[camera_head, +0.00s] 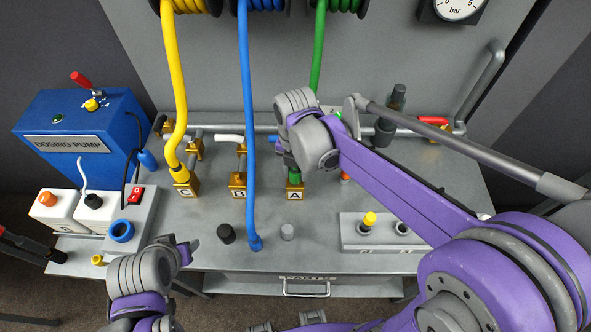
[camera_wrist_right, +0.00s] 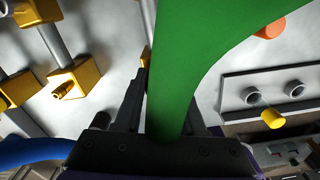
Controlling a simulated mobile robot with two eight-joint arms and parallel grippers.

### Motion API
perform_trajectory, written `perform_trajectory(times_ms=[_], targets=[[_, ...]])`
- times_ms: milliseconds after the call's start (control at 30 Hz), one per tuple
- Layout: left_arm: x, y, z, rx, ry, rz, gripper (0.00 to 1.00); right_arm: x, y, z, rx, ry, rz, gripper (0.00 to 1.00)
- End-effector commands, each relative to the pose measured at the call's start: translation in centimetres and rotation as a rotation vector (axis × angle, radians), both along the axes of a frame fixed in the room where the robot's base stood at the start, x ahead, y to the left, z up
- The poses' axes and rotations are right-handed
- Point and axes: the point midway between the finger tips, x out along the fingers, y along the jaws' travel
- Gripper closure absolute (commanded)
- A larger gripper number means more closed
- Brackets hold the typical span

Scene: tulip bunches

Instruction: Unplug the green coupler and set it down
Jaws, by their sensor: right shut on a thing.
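The green hose (camera_head: 319,50) hangs from its reel and passes behind my right wrist. The green coupler (camera_head: 295,175) shows just below that wrist, upright over brass block A (camera_head: 295,192); I cannot tell whether it is fully seated. My right gripper (camera_wrist_right: 165,115) is shut on the green coupler; the green hose (camera_wrist_right: 190,60) fills the middle of the right wrist view and hides the contact. In the head view my right fingers are mostly hidden by the wrist. My left gripper (camera_head: 185,252) is low at the left, over the bench front, its opening unclear.
The yellow hose (camera_head: 173,80) goes into block C (camera_head: 186,188). The blue hose (camera_head: 248,120) ends on the bench in front of block B (camera_head: 238,185). A holder (camera_head: 350,238) with a yellow-topped piece is right.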

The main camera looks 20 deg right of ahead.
Motion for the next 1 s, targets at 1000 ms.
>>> perform_trajectory(times_ms=[1000], targets=[[1.2, 0.0, 2.4, 0.0, -0.023, 0.0, 0.5, 0.0, 0.0, 3.5, 0.0, -0.001, 0.0, 1.0]])
